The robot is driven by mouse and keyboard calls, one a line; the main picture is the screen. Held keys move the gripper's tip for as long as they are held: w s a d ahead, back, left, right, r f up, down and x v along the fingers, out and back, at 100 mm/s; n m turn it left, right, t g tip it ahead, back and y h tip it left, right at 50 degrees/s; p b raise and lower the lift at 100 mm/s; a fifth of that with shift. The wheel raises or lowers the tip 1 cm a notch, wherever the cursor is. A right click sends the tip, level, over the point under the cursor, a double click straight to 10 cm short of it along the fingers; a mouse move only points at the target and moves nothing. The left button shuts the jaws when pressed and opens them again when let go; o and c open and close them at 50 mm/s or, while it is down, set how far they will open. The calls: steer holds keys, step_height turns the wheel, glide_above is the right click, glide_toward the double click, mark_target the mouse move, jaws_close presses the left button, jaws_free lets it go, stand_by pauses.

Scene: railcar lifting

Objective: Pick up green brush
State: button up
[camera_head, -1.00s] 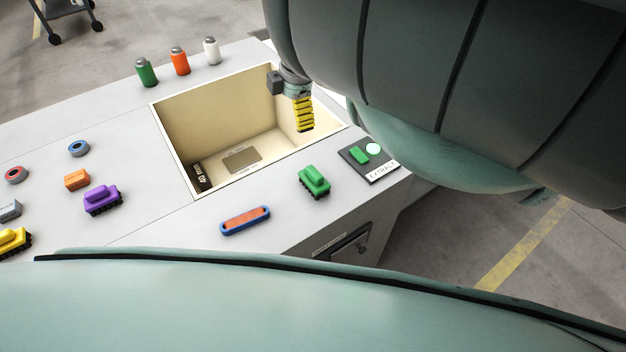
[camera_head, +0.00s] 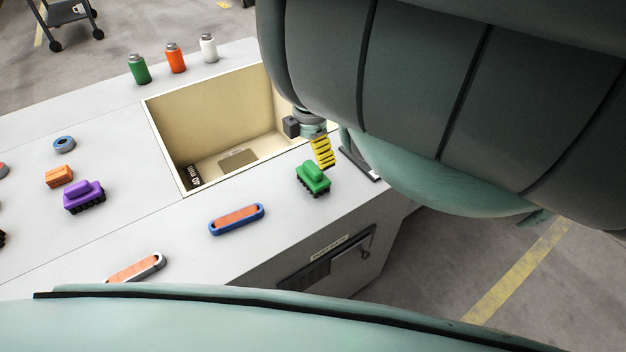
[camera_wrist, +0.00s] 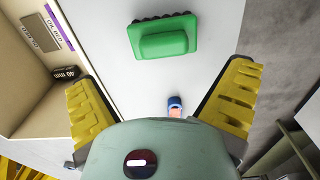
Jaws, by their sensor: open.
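The green brush (camera_head: 313,178) stands on the white tabletop, to the right of the recessed bin, with its dark bristles down. In the wrist view the green brush (camera_wrist: 163,40) lies beyond the fingertips, near the top centre. My gripper (camera_head: 323,152) is just behind the brush in the head view, above the table, and only part of it shows. In the wrist view my gripper (camera_wrist: 165,95) has its two yellow fingers wide apart with nothing between them. The brush is apart from both fingers.
The cream bin (camera_head: 168,150) opens in the tabletop left of my gripper. A blue-rimmed orange item (camera_head: 236,219) lies front left of the brush. A purple brush (camera_head: 84,196) stands further left. Green, orange and white bottles (camera_head: 175,58) stand behind the bin. The extract panel (camera_head: 359,164) is partly hidden.

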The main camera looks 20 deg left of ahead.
mark_target(313, 167)
steer(key=shift+d+f+b, duration=0.2)
steer(key=shift+f, duration=1.15)
steer(key=shift+d+f+b, duration=0.15)
steer(key=shift+f+b, duration=0.05)
steer(key=shift+f, duration=1.15)
steer(key=c, duration=1.4)
